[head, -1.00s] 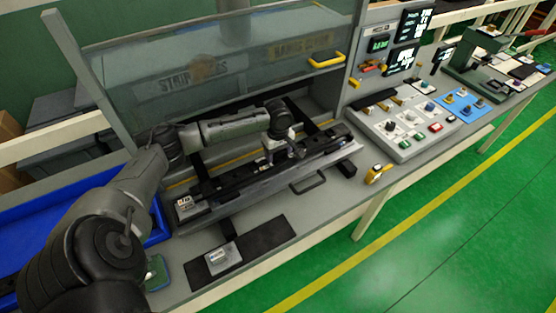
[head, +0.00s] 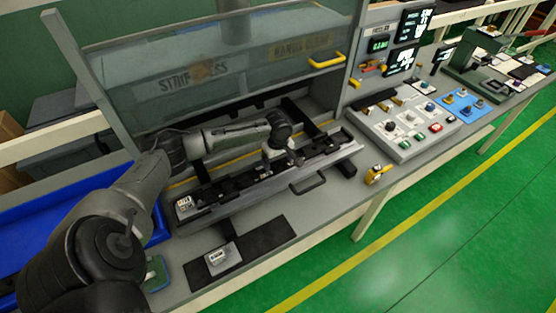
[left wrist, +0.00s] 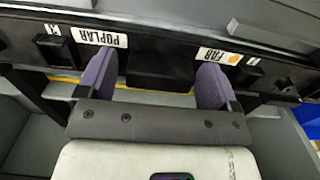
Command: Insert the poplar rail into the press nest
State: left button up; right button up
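The long dark poplar rail (left wrist: 160,60) lies along the press nest (head: 325,163) on the bench, under the clear guard. In the left wrist view a white label reading POPLAR (left wrist: 100,37) and a label reading FAR with an orange dot (left wrist: 220,57) show beside it. My left gripper (head: 283,158) is over the middle of the rail. In the left wrist view its two purple fingers (left wrist: 155,82) are wide apart, one on each side of a black middle part. I see no clear grip on it. Whether the rail is fully seated is hard to tell. My right gripper is out of view.
The guard panel (head: 160,84) with a yellow handle (head: 326,61) stands above and behind the nest. A control panel (head: 405,150) with buttons is to the right. A blue bin (head: 60,215) is at left. A dark mat (head: 260,239) with a small labelled block lies in front.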

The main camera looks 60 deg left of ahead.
pick_arm(q)
jog(key=shift+r, duration=0.1)
notch_tip(320, 180, up, 11)
jog(key=s+d+f+m, duration=0.3)
jog(key=d+f+m, duration=0.1)
jog(key=d, duration=0.3)
jog(key=s+d+f+m, duration=0.2)
jog(key=d+f+m, duration=0.2)
jog(key=d+f, duration=0.2)
jog(key=s+d+f+m, duration=0.3)
jog(key=d+f+m, duration=0.1)
jog(key=d, duration=0.4)
jog(key=shift+s+d+f+t+h+p, duration=0.3)
jog(key=shift+d+f+t+p, duration=0.1)
jog(key=shift+f, duration=0.2)
jog(key=s+d+m+t, duration=0.1)
jog(key=s+d+m, duration=0.1)
jog(key=s, duration=0.3)
jog(key=s+d+r+m+t, duration=0.1)
jog(key=s+d+m, duration=0.2)
jog(key=s+d, duration=0.1)
jog(key=s+d+r+m, duration=0.1)
jog(key=s+d+m, duration=0.2)
jog(key=s, duration=0.4)
jog(key=shift+d+t, duration=0.4)
jog(key=shift+d, duration=0.2)
jog(key=shift+r, duration=0.1)
